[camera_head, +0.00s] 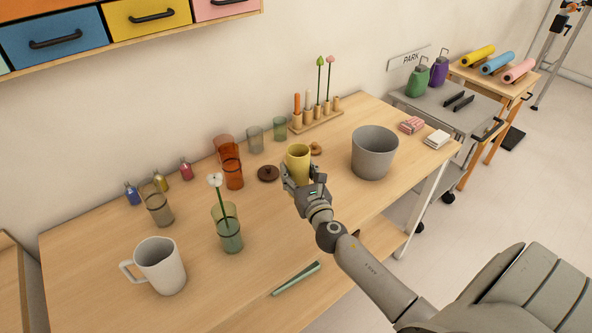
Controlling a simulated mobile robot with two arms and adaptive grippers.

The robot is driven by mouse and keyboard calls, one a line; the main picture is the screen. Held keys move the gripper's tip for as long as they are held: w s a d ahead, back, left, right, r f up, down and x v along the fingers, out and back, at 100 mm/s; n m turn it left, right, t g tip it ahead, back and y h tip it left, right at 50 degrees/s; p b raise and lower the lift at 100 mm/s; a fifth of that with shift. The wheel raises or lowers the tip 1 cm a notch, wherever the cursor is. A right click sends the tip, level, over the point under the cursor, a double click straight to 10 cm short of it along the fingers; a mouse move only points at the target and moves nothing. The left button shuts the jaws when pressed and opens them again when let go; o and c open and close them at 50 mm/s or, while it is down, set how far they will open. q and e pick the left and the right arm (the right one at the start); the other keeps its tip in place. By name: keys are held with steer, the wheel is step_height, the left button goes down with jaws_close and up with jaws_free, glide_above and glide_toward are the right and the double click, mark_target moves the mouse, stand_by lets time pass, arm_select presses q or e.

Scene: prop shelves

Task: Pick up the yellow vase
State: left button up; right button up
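The yellow vase (298,153) stands upright, like an open-topped cup, near the middle of the wooden table. My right gripper (303,177) comes in from the lower right and is at the vase's near side. Its fingers are spread to the left and right of the vase's lower part and hide its base. I cannot tell whether they press on it. My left gripper is not in view.
A dark brown lid (268,174) and amber glasses (232,172) are left of the vase. A grey bucket (374,153) is at the right. A green glass with a flower (228,236) and a white mug (160,266) stand at the front left. A wooden stand (316,119) is behind.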

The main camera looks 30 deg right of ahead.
steer(key=s+r, duration=0.1)
steer(key=s+r+p, duration=0.1)
steer(key=r, duration=0.1)
steer(key=s+a+r, duration=0.1)
steer(key=shift+s+r, duration=0.25)
steer(key=shift+r, duration=0.15)
glide_toward(301, 167)
steer(key=shift+w+a+r+b, duration=0.1)
steer(key=shift+w+r+b, duration=0.15)
steer(key=shift+r, duration=0.55)
steer(key=shift+w+r+b, duration=0.1)
steer(key=shift+w+r, duration=0.25)
steer(key=shift+r, duration=0.5)
